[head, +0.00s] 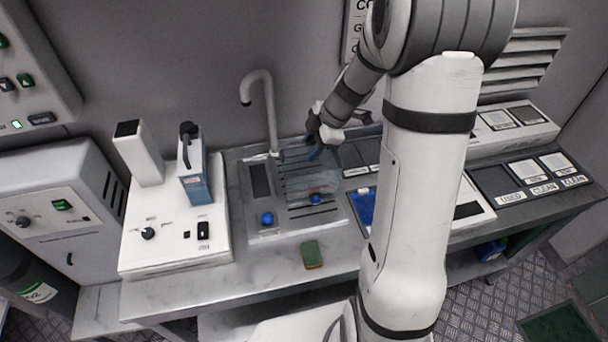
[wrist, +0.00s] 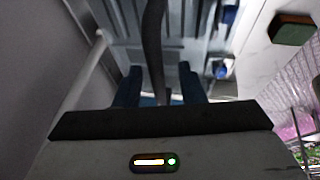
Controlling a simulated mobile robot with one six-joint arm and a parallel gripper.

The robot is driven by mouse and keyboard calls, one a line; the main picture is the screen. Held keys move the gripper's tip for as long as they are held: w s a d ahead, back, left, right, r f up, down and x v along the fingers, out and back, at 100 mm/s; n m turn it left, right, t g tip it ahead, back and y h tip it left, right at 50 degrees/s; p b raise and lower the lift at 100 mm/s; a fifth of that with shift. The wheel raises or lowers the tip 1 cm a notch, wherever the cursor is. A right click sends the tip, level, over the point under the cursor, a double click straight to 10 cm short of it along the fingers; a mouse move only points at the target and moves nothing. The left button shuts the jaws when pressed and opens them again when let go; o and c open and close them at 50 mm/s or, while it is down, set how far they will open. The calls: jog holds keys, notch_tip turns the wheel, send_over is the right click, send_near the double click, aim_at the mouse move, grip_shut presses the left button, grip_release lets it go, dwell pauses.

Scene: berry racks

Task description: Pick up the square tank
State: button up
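A clear, box-shaped tank (head: 312,180) stands in the sink area, below the tap; its see-through walls make its edges hard to follow. My gripper (head: 316,152) is right above and behind it, pointing down. In the wrist view my gripper (wrist: 160,88) shows two blue fingers set apart. A dark curved bar (wrist: 153,45), seemingly the tank's handle, runs between them with a gap on each side. I cannot tell whether either finger touches it. A second, blue tank (head: 195,181) with a black handle stands upright on the white device at left.
A grey tap (head: 262,95) rises just left of my gripper. A blue knob (head: 266,219) is at the sink front. A green-and-brown sponge (head: 312,254) lies on the counter. The white device (head: 145,248) stands left; labelled trays (head: 525,172) are at right.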

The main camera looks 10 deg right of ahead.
jog(key=shift+c, duration=0.3)
grip_shut()
dwell(0.3)
